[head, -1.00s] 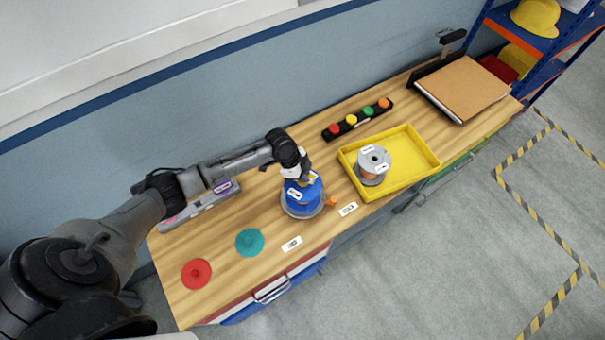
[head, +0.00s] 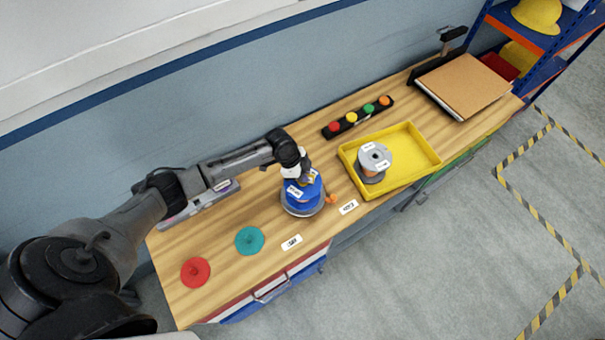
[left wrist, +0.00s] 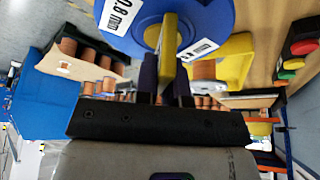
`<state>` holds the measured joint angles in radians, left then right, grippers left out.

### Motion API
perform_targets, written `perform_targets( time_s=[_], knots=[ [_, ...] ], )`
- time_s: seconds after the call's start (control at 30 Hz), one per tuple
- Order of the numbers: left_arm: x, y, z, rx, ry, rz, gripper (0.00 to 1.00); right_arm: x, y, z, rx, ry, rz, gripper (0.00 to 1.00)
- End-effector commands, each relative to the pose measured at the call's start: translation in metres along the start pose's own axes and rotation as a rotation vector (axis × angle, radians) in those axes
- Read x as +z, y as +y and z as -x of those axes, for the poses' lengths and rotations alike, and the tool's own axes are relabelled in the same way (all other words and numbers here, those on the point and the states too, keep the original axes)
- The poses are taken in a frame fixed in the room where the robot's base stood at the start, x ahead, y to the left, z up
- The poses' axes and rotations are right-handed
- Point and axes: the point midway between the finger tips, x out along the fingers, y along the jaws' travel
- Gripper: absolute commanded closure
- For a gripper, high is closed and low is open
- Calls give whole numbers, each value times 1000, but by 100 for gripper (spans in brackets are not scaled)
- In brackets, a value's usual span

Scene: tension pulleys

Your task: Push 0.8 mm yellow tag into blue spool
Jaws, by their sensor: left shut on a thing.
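The blue spool (head: 303,197) stands on a grey round base in the middle of the bench, with white labels on its top. In the left wrist view the blue spool (left wrist: 218,14) shows close up, and one label reads 0.8 mm. My left gripper (head: 306,178) is over the spool's top. It is shut on the yellow tag (left wrist: 168,42), which shows edge-on between the dark fingers and reaches to the spool. The tag's far end is hard to make out, so I cannot tell how deep it sits. My right gripper is not in view.
A yellow tray (head: 415,165) with a grey spool (head: 373,158) is to the right. A black strip with coloured knobs (head: 358,118) lies behind. Teal (head: 249,241) and red (head: 195,272) discs lie front left. A small orange item (head: 331,199) lies beside the blue spool.

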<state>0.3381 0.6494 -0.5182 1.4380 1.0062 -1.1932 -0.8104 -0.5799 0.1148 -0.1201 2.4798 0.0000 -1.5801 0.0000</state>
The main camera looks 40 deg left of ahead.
Motion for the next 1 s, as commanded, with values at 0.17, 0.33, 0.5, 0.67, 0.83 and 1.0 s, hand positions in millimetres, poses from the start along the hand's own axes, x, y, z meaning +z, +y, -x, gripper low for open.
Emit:
perform_targets(
  time_s=[0.17, 0.33, 0.5, 0.67, 0.83, 1.0],
  knots=[
    [2, 0, -1, 1, -3, 1, 100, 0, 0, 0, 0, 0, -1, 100],
    [2, 0, -1, 1, -3, 1, 77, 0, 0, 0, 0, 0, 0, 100],
    [1, 0, -1, 1, -2, 1, 60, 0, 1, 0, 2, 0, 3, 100],
    [1, 0, -1, 0, -2, 1, 60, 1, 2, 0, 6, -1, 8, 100],
    [1, 0, 4, -1, -2, 1, 60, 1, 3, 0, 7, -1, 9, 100],
    [2, -1, 29, -3, -2, -1, 60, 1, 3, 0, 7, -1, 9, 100]
  ],
)
